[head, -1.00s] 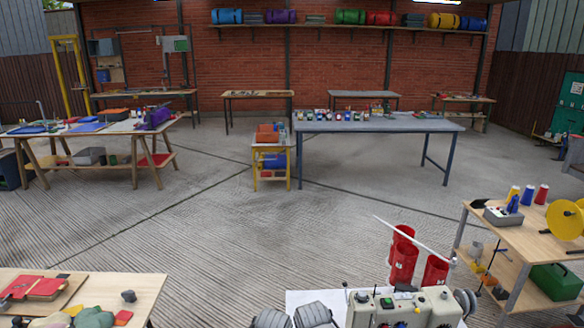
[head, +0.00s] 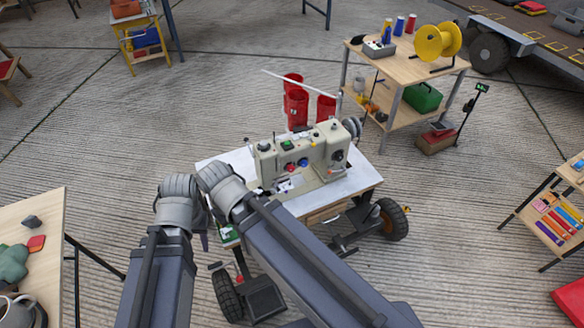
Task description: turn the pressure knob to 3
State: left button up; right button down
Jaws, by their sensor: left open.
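A cream sewing machine (head: 322,148) stands on a white-topped wheeled table (head: 352,181), just beyond my arms. My left gripper (head: 204,238) shows only partly, beside the left end of the table, open and apart from the machine. My right arm crosses in front of the table's near left part; its gripper is hidden.
A wooden bench with a yellow reel (head: 437,41) stands at back right. Another wooden table (head: 45,203) is at left.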

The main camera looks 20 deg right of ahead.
aim_at(264, 144)
jog(key=i+l, duration=0.1)
jog(key=l, duration=0.9)
jog(key=i+l, duration=0.15)
jog(key=l, duration=0.35)
jog(key=u, duration=0.05)
